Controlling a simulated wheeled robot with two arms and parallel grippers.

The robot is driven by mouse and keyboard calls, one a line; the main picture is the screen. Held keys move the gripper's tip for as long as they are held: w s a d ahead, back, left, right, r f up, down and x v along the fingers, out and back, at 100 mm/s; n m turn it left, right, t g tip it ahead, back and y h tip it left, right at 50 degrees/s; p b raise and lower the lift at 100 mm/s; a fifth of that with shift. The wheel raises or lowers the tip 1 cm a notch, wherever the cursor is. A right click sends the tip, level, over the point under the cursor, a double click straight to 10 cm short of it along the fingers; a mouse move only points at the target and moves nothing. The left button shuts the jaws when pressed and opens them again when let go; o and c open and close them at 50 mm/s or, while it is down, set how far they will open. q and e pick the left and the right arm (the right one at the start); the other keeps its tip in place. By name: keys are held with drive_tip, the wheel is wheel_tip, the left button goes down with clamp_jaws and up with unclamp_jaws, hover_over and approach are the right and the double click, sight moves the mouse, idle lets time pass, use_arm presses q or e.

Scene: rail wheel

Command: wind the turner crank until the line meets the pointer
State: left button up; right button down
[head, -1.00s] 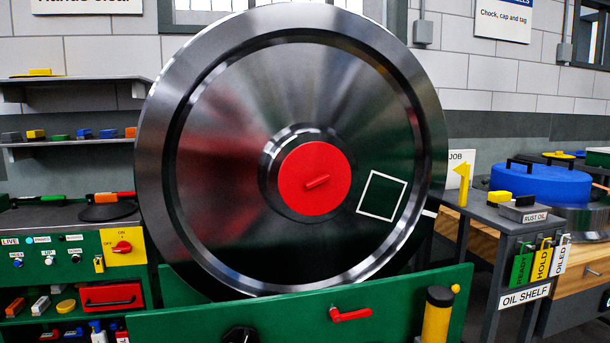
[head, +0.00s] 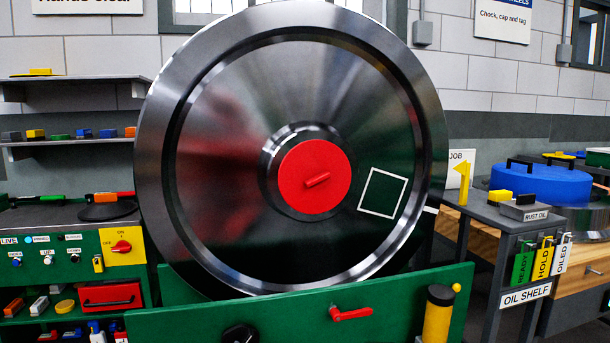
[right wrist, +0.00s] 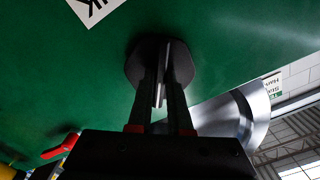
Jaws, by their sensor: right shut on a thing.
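The big steel wheel (head: 230,120) stands upright, with a red hub cap (head: 315,178) and a white square outline on its face. A short white line (head: 431,210) shows at the wheel's right edge. A yellow pointer (head: 462,172) stands right of the wheel, higher than the line and apart from it. In the right wrist view my right gripper (right wrist: 162,78) is shut on the dark turner crank (right wrist: 137,62) at the green panel. The fingers partly hide the crank. A black round part (head: 240,334) shows low on the panel in the head view. My left gripper is in neither view.
The green panel (head: 200,318) of the turner stands before the wheel and carries a red lever (head: 350,314). A yellow post with a black top (head: 438,315) stands at its right. A grey oil shelf (head: 500,225) is at right, a green cabinet (head: 40,250) at left.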

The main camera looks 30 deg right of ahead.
drive_tip(key=shift+m, duration=0.9)
drive_tip(key=m, duration=0.4)
drive_tip(key=shift+m, duration=0.4)
drive_tip(key=m+p, duration=0.2)
drive_tip(key=m, duration=0.2)
